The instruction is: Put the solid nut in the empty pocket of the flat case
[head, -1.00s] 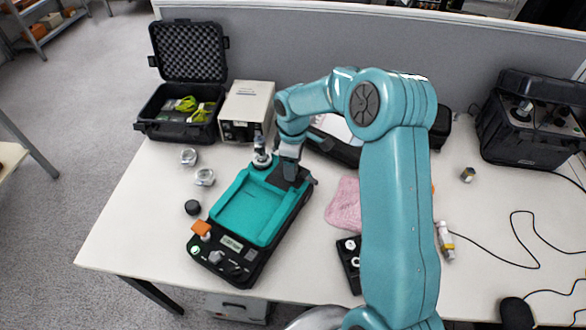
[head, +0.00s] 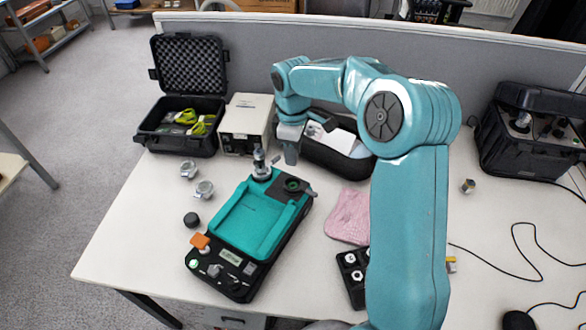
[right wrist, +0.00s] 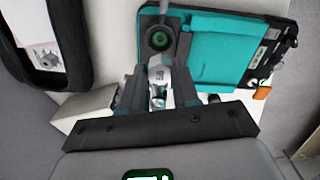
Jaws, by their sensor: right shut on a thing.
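The flat case (head: 345,286) is a small black tray near the front of the table with pale hexagonal nuts (head: 357,275) in it. My right arm hides part of it, so I cannot tell which pocket is empty. I cannot make out which piece is the solid nut. My right gripper (right wrist: 158,88) is shut on a small silvery metal piece (right wrist: 157,74) with dark marks, seen between its fingertips in the right wrist view. In the head view the right gripper (head: 290,158) is behind the teal-topped device, away from the flat case. My left gripper is not in view.
The teal-topped device (head: 245,222) has a dark, green-ringed round socket (head: 292,185) and a metal post (head: 262,165) beside it. A pink cloth (head: 348,215), black cap (head: 191,219), black pouch (head: 340,162) and beige box (head: 246,118) lie around.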

